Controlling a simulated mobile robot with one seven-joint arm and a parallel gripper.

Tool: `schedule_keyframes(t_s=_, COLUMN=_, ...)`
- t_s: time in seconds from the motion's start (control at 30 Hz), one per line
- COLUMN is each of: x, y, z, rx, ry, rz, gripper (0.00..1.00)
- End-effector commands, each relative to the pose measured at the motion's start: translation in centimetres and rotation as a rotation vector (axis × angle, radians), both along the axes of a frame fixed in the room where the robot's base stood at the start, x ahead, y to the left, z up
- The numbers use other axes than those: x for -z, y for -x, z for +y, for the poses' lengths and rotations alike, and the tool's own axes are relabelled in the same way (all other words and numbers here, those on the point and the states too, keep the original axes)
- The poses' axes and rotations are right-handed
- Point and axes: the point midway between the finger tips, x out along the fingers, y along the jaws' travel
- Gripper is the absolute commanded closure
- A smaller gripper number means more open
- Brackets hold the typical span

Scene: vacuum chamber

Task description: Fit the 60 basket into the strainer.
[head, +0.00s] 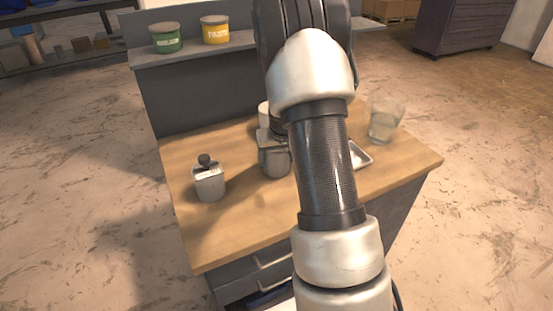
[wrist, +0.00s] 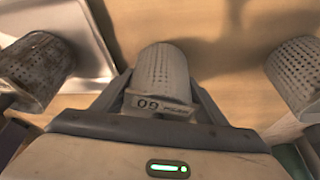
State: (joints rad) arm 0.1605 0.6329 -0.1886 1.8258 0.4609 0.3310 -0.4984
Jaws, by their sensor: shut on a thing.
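A perforated grey metal basket (wrist: 162,66) with a tag reading 60, upside down in the wrist view, is between the fingers of my gripper (wrist: 161,98). The gripper is shut on it. In the head view my arm hides the gripper and this basket. I cannot tell for certain which thing is the strainer. A metal canister with a black knob (head: 209,183) stands on the left of the table.
In the wrist view a darker perforated basket (wrist: 36,66) is at left and another perforated basket (wrist: 299,74) at right. A metal tray (head: 360,155) and a clear glass (head: 384,124) are on the table's right. The wooden table's (head: 238,232) front is clear.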

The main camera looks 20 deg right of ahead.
Motion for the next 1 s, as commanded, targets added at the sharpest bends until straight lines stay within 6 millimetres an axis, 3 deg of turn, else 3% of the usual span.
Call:
schedule_keyframes(t_s=0.4, x=-8.1, y=-0.2, z=0.0, rx=-0.002, ry=0.001, rz=-0.007, gripper=0.70)
schedule_keyframes(t_s=0.67, x=-9.7, y=0.2, z=0.6, rx=-0.006, ry=0.000, rz=-0.003, gripper=0.70)
schedule_keyframes(t_s=0.83, x=-10.3, y=2.8, z=5.3, rx=-0.050, ry=-0.008, rz=0.001, gripper=0.70)
schedule_keyframes(t_s=1.0, x=-10.7, y=7.7, z=11.5, rx=-0.119, ry=-0.009, rz=0.001, gripper=0.70)
